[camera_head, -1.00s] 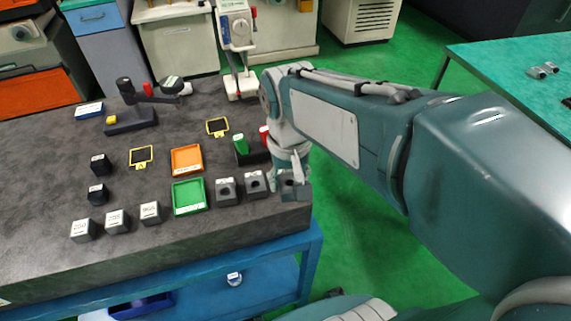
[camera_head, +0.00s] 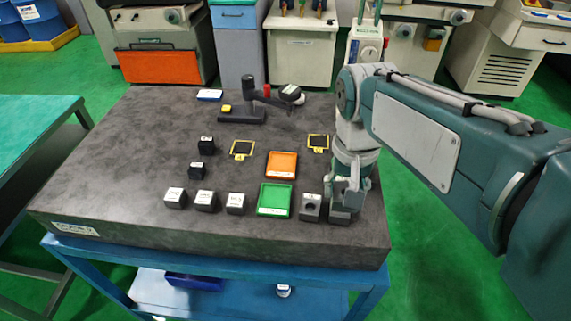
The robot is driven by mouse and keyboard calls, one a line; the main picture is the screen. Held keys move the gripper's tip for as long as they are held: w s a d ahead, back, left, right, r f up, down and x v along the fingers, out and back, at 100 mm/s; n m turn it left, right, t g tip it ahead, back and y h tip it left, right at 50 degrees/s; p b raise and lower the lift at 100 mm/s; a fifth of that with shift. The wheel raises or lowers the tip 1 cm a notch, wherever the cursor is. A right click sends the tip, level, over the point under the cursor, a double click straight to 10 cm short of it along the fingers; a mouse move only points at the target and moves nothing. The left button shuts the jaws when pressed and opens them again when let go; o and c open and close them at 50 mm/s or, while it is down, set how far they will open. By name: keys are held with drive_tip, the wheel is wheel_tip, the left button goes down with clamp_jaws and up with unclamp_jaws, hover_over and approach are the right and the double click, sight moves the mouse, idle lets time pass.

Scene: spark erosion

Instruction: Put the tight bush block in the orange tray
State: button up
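The orange tray (camera_head: 282,165) lies empty on the dark stone table, behind the green tray (camera_head: 274,199). Right of the green tray stands a grey block with a round bore (camera_head: 311,207). Another grey block (camera_head: 341,215) is beside it, partly hidden by my gripper. Labels are too small to read, so I cannot tell which is the tight bush block. My gripper (camera_head: 346,194) points down right over the second block. Its fingers are small and overlap the block, so whether it is open or shut on it is unclear. A third bored block does not show clearly.
Several dark labelled blocks (camera_head: 205,200) stand left of the green tray. Yellow-framed pads (camera_head: 242,149) and a dark stand with an arm (camera_head: 249,100) are farther back. The table's front edge is close to the blocks.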

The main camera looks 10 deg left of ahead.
drive_tip(key=w+a, duration=0.8)
drive_tip(key=w, duration=0.1)
hover_over(282, 163)
drive_tip(key=s, duration=0.1)
drive_tip(key=f, duration=0.9)
drive_tip(key=shift+d+f, duration=0.15)
drive_tip(key=shift+d, duration=0.05)
drive_tip(key=shift+w+a+f, duration=0.25)
drive_tip(key=shift+w+f, duration=0.25)
drive_tip(key=shift+f, duration=1.75)
drive_tip(key=shift+f, duration=0.15)
drive_tip(key=o, duration=1.3)
drive_tip(key=shift+f, duration=0.15)
drive_tip(key=shift+o, duration=0.2)
